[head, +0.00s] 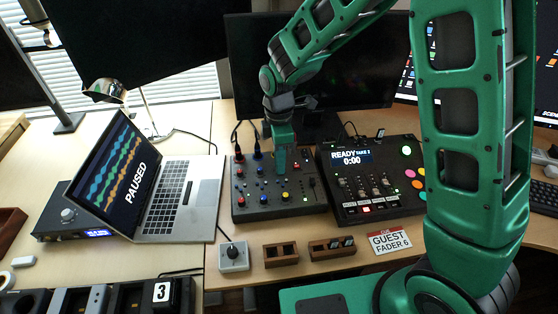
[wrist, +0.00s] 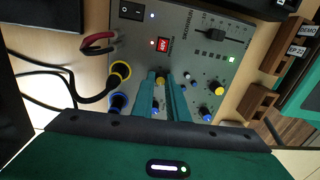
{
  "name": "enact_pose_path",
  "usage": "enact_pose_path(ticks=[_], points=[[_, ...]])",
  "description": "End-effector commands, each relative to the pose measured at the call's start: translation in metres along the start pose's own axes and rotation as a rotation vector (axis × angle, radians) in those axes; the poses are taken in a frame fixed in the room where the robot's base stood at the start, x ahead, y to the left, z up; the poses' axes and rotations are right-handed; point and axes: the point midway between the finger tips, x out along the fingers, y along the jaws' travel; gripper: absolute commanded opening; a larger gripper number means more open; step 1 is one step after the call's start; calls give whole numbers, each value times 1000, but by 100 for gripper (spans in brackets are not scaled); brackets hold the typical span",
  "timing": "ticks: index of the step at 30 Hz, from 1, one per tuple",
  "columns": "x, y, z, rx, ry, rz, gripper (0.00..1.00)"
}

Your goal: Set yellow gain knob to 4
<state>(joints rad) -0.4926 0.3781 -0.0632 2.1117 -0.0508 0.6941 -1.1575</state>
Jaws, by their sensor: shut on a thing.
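The audio mixer (head: 296,209) is a dark grey box on the desk between the laptop and a black console. My gripper (head: 281,172) points down over its upper right part. In the wrist view, my gripper (wrist: 160,82) is shut on a yellow knob (wrist: 160,77), mostly hidden between the two fingers. I take it to be the yellow gain knob; its pointer and scale cannot be read. Another yellow knob (wrist: 217,88) is apart from the fingers; it also shows at the mixer's front in the head view (head: 285,195).
Blue knobs (wrist: 205,115), a white knob (wrist: 187,76) and a fader (wrist: 218,36) surround the fingers. Cables plug in beside them. A laptop (head: 190,192) stands left, a black console (head: 350,207) right. A small box with a black knob (head: 233,254) and wooden blocks (head: 280,253) lie in front.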

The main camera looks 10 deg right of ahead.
Motion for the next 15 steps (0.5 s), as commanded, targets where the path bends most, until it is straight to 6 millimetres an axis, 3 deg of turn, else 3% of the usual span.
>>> enact_pose_path(ticks=[15], points=[[-1, 2, 1, 431, 27, 6, 0]])
